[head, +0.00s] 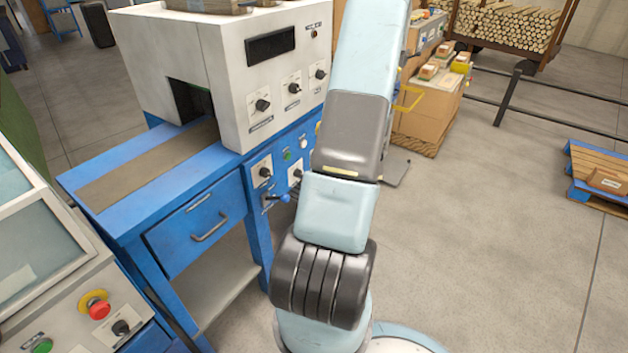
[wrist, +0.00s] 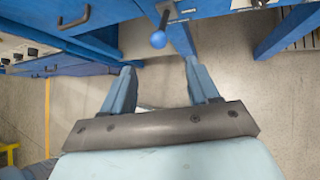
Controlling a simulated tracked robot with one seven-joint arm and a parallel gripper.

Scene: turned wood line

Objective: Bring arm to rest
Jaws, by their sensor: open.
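My arm (head: 340,210) stands in the middle of the head view, its pale blue and grey links rising out of the top edge. My gripper is not visible there. In the wrist view my gripper (wrist: 158,68) has its two pale blue fingers spread wide apart, with nothing held between them. A blue ball-ended lever (wrist: 158,40) shows beyond the fingertips, apart from them. It also shows in the head view (head: 284,198) on the front of the blue machine stand, left of my arm.
A white machine housing (head: 225,65) with knobs sits on a blue bench (head: 120,215) close at left. A control panel with a red button (head: 98,308) is at lower left. Cartons (head: 430,110), a rail (head: 555,118) and a pallet (head: 595,170) stand right; floor between is clear.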

